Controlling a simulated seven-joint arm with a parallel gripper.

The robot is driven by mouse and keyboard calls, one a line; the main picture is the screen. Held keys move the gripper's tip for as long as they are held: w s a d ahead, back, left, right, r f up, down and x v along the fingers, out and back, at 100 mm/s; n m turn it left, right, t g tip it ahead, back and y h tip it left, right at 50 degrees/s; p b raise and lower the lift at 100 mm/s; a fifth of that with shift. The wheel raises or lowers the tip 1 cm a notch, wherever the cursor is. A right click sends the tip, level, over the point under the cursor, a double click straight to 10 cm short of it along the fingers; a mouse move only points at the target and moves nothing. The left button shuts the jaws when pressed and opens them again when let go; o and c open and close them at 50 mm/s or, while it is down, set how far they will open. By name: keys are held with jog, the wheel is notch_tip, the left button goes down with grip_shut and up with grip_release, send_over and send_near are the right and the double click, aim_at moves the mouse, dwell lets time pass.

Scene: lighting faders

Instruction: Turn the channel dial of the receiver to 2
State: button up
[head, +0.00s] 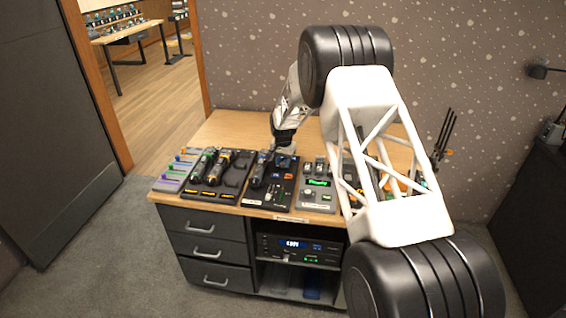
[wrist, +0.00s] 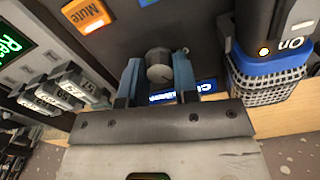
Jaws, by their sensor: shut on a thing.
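The channel dial (wrist: 159,64) is a small grey round knob on the receiver's dark panel, in the wrist view. My gripper (wrist: 157,72) has its two blue-grey fingers on either side of the dial and is shut on it. The dial is hidden there.
An orange Mute button (wrist: 87,14) is near the dial. Grey sliders (wrist: 52,88) and a green display (wrist: 12,42) are at left. Other consoles (head: 222,172) flank the receiver on the desk (head: 225,128).

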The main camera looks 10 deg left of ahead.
aim_at(283, 163)
jog(key=shift+m, duration=0.3)
jog(key=o, duration=0.9)
jog(key=shift+r, duration=0.15)
jog(key=shift+r, duration=3.75)
jog(key=shift+r, duration=0.1)
